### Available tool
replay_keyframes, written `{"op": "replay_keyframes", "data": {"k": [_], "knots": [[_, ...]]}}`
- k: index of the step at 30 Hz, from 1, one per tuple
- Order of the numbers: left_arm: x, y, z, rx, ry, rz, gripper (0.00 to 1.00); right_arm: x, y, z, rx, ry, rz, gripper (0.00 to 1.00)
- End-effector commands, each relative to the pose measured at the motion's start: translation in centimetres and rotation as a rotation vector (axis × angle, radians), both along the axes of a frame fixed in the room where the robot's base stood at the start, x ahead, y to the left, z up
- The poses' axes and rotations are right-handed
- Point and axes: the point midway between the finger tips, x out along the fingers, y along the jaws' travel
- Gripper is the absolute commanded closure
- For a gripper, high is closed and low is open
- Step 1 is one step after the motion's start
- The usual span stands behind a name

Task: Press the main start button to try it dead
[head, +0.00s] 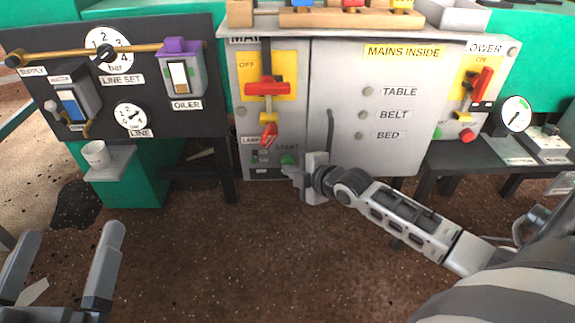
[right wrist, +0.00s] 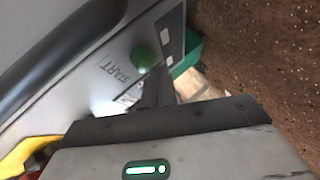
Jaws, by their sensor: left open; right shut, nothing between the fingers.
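The green main start button (head: 288,159) is low on the grey mains panel, beside a START label. It also shows in the right wrist view (right wrist: 145,58), with START printed beside it. My right gripper (head: 287,170) is shut and empty. Its fingertips are right by the button, at its lower edge in the head view; I cannot tell whether they touch it. In the right wrist view the shut fingers (right wrist: 157,82) point at the button. The red main switch handle (head: 267,88) lies level by the OFF label, with a red tag or lock (head: 268,134) below. My left gripper (head: 69,236) is open and empty.
A black air panel (head: 140,80) with gauges stands at the left, with a white cup (head: 95,153) on a ledge below. A second red switch (head: 481,85) and a red stop button (head: 467,135) are at the right.

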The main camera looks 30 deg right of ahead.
Motion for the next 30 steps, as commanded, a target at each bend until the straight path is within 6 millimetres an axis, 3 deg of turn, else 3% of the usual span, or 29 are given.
{"op": "replay_keyframes", "data": {"k": [18,30], "knots": [[0.0,-0.1,-0.2,0.002,0.003,-0.002,0.0,0.3,-0.2,0.1,0.0,-0.001,0.0,1.0],[0.0,0.0,1.9,0.001,0.001,0.0,0.0,-1.2,0.7,0.2,0.0,0.001,0.0,1.0]]}}
